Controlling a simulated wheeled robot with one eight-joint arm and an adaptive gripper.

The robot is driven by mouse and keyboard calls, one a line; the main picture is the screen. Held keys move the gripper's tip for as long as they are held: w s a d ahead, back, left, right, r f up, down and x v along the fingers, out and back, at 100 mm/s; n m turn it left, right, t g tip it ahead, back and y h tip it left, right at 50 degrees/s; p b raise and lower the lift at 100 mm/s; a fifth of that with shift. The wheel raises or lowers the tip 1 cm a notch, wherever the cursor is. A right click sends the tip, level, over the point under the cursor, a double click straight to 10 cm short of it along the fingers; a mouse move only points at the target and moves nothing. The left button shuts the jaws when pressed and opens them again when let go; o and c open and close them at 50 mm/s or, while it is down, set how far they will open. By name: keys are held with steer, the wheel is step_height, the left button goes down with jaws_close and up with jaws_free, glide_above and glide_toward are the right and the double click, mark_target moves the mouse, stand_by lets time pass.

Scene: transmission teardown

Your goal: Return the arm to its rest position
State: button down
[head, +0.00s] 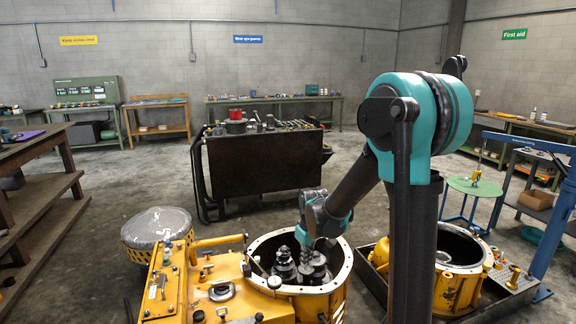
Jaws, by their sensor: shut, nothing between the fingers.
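My teal and dark arm (408,130) rises at the right of centre and bends down to the left. Its wrist (325,216) is over the open yellow transmission housing (337,290). My gripper (307,256) points down at the mouth of the housing, close to the dark gear shafts (284,264) inside it. It is shut and nothing shows held in it. The fingertips are small and dark against the gears, so I cannot tell whether they touch anything.
A second yellow housing (452,290) stands in a dark tray at right. A yellow cover plate (165,290) and a wrapped round part (157,227) are at left. A dark bench (262,165) stands behind; a green round table (473,187) and blue frame (560,215) are right.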

steer(key=s+d+m+t, duration=0.1)
steer(key=s+d+m, duration=0.2)
steer(key=s+d, duration=0.3)
steer(key=s+d+m+t, duration=0.1)
steer(key=s+d+m, duration=0.3)
steer(key=s, duration=0.9)
steer(key=d, duration=0.3)
steer(key=shift+s+r+t+h, duration=0.15)
steer(key=shift+s+t+h, duration=0.05)
steer(key=shift+t+h, duration=0.1)
